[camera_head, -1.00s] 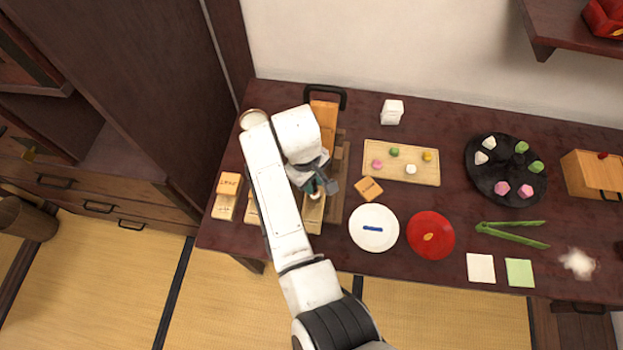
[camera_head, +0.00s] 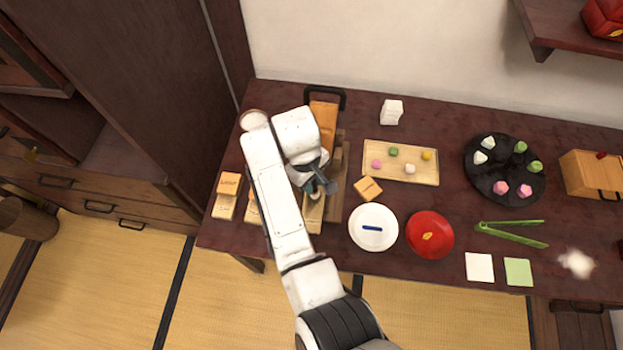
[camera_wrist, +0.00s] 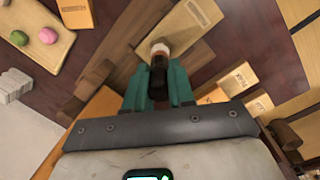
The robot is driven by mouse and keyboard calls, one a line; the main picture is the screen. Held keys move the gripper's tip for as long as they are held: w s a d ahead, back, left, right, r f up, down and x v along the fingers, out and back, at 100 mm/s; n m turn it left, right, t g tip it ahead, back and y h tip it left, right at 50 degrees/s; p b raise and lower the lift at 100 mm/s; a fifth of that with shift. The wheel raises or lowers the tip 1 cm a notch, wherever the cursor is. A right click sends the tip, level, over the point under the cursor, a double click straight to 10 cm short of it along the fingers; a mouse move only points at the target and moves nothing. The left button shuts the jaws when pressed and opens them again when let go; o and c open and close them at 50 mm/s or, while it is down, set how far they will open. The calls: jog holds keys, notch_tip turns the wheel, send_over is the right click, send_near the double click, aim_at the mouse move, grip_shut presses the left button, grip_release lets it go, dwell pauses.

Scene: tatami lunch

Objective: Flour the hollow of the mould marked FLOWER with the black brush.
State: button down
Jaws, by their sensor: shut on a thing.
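My gripper (camera_wrist: 158,88) has teal fingers and is shut on the black brush (camera_wrist: 158,78). The brush has a pale band and brown end, pointing at a wooden mould (camera_wrist: 185,32) below; I cannot tell whether it touches. In the head view my gripper (camera_head: 318,188) is over the same mould (camera_head: 313,215), partly hidden by the arm. Another labelled mould (camera_head: 227,193) stands at the table's left end, and one between is mostly hidden by my arm. Labelled moulds (camera_wrist: 240,80) also show at right in the wrist view. The lettering is too small to read surely.
A small wooden block (camera_head: 368,189) lies right of the gripper. A white plate (camera_head: 373,244) with a blue item, a red lid (camera_head: 430,250) and a tray of coloured sweets (camera_head: 375,148) lie further right. An orange box with a black handle (camera_head: 322,115) stands behind.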

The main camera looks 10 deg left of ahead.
jog(key=shift+f+b, duration=0.45)
jog(key=shift+f, duration=0.6)
dwell(0.4)
jog(key=shift+d+r+p, duration=0.1)
jog(key=shift+d+p, duration=0.1)
jog(key=shift+p, duration=0.25)
jog(key=shift+a, duration=0.4)
jog(key=shift+w+d, duration=0.2)
dwell(0.4)
jog(key=shift+s+p, duration=0.4)
jog(key=shift+p, duration=0.25)
jog(key=shift+w+d, duration=0.2)
jog(key=shift+d, duration=0.05)
jog(key=shift+a, duration=0.4)
jog(key=shift+w+d, duration=0.2)
dwell(0.3)
jog(key=shift+s+p, duration=0.35)
jog(key=shift+p, duration=0.4)
